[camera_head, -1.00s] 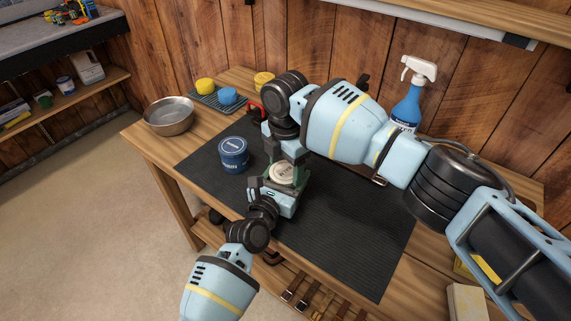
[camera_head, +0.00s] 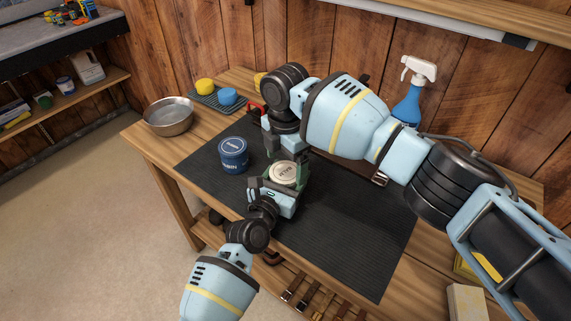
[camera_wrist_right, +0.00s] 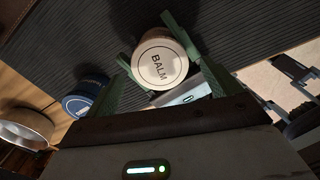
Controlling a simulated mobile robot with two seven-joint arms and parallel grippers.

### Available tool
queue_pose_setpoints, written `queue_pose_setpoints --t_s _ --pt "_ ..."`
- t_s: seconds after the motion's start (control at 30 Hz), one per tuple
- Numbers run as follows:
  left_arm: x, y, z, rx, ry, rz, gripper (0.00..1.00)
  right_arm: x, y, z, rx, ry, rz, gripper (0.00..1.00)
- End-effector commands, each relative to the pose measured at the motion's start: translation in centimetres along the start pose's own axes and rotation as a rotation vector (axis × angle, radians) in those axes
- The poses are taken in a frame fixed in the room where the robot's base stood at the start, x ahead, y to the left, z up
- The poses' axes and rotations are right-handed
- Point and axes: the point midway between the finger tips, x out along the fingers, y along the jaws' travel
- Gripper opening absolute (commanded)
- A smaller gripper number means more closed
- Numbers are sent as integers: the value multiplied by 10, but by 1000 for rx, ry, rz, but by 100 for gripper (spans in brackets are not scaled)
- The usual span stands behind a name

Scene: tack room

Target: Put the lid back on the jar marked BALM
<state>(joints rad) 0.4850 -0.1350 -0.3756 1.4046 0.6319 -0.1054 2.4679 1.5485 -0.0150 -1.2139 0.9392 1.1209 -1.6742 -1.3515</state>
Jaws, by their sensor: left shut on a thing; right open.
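The BALM jar's round cream lid (camera_head: 284,173) sits on top of the jar, and its lettering reads clearly in the right wrist view (camera_wrist_right: 162,66). The lid looks about level; I cannot tell how tightly it sits. The jar's body is mostly hidden beneath the lid and between the fingers. My left gripper (camera_head: 279,184) is shut on the jar from the near side, with a green finger on each side. My right gripper (camera_head: 283,153) points down just above the lid. Its fingers are spread and empty, apart from the lid.
A dark blue tin (camera_head: 233,155) stands left of the jar on the black ribbed mat (camera_head: 350,235). A metal bowl (camera_head: 169,116), a rack with yellow and blue round items (camera_head: 227,97), and a blue spray bottle (camera_head: 409,104) stand further back. The mat's front right is clear.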

Motion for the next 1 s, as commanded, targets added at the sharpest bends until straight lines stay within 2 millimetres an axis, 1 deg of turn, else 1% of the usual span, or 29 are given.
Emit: queue_pose_setpoints --t_s 0.1,0.2,0.3,0.47,0.5,0.57,0.8,0.9,1.0 --pt "0 0 0 0 0 0 2 -16 0 0 1 0 2 90" --pt "0 0 0 0 0 0 2 -26 0 0 0 0 2 90" --pt "0 0 0 0 0 0 2 -30 0 0 0 0 1 90" --pt "0 0 0 0 0 0 2 -29 0 0 0 0 0 90" --pt "0 0 0 0 0 0 2 -29 0 0 0 0 0 87" --pt "0 0 0 1 0 0 2 -31 0 0 4 0 1 86" --pt "0 0 0 1 0 0 2 -59 1 -1 87 1 3 86" --pt "0 0 0 1 0 0 2 -64 0 0 107 0 2 86" --pt "0 0 0 0 0 0 2 -64 0 0 110 0 1 86"
